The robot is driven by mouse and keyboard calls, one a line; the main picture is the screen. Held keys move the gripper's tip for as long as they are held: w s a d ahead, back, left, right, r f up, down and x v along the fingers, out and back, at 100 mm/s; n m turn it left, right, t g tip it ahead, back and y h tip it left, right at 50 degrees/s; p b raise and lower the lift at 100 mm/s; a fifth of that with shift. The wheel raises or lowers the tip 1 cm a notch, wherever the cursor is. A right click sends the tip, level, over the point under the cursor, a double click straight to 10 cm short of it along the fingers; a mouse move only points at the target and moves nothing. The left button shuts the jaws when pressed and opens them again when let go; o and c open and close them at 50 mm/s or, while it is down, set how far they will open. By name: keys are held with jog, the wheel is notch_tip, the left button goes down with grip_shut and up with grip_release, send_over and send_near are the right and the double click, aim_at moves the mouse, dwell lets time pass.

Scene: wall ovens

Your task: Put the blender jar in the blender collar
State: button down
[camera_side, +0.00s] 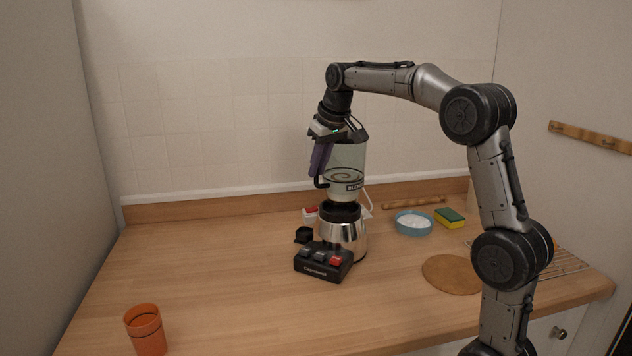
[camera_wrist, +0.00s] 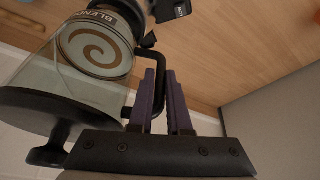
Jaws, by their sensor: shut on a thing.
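The blender jar (camera_side: 346,160), clear with a dark lid and a black handle, hangs upright above the blender base. My gripper (camera_side: 319,163) is shut on the jar's handle at its left side. The blender collar (camera_side: 342,212) is the dark ring on top of the silver base (camera_side: 343,237). The jar's lower end is just above the collar; I cannot tell whether they touch. In the wrist view my gripper's purple fingers (camera_wrist: 159,98) are around the black handle, with the jar (camera_wrist: 85,65) to their left. The collar is not clearly visible there.
The blender's control panel (camera_side: 323,262) faces front. A blue bowl (camera_side: 413,223), a sponge (camera_side: 450,218) and a round brown board (camera_side: 451,275) lie to the right. An orange cup (camera_side: 146,330) stands at front left. A small black item (camera_side: 303,235) sits left of the base.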

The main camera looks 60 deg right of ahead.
aim_at(316, 182)
jog(key=shift+w+d+f, duration=0.15)
jog(key=shift+w+f, duration=0.1)
jog(key=shift+w, duration=0.05)
jog(key=shift+s+x, duration=0.2)
jog(key=shift+x, duration=0.6)
jog(key=shift+s+x, duration=0.15)
jog(key=shift+x, duration=0.65)
jog(key=shift+f, duration=0.3)
jog(key=c, duration=0.9)
grip_release()
jog(key=shift+f, duration=0.25)
jog(key=shift+o, duration=0.2)
